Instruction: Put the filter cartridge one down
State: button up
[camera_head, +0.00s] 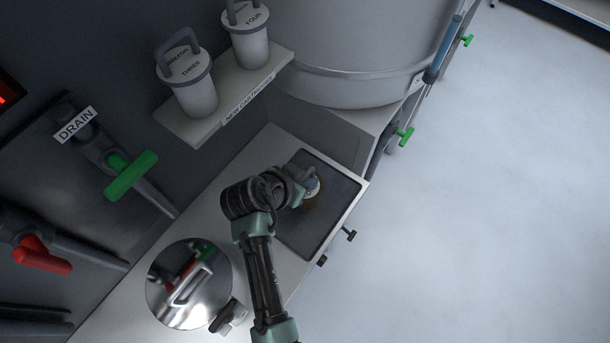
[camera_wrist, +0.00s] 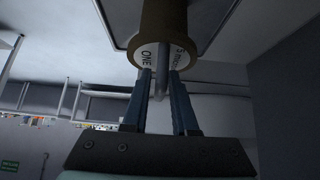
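Filter cartridge one (camera_wrist: 165,22) has a brown body and a pale round end cap lettered ONE, with a grey loop handle. In the wrist view my gripper (camera_wrist: 160,78) has its two fingers close on either side of this handle, and they look shut on it. In the head view the cartridge's pale cap (camera_head: 313,188) shows just past my gripper (camera_head: 300,180), over the dark tray (camera_head: 338,217). Most of the cartridge is hidden there by my gripper and wrist. I cannot tell whether its base touches the tray.
White cartridges three (camera_head: 196,97) and four (camera_head: 250,45) stand on a shelf (camera_head: 203,127) at the upper left. A shiny round lid (camera_head: 165,297) lies on the bench left of my arm. A green DRAIN handle (camera_head: 130,177) and a red handle (camera_head: 42,257) stick out from the wall panel.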

jog(key=shift+o, duration=0.9)
jog(key=shift+r, duration=0.15)
jog(key=v, duration=1.2)
jog(key=shift+p, duration=0.35)
jog(key=shift+s, duration=0.1)
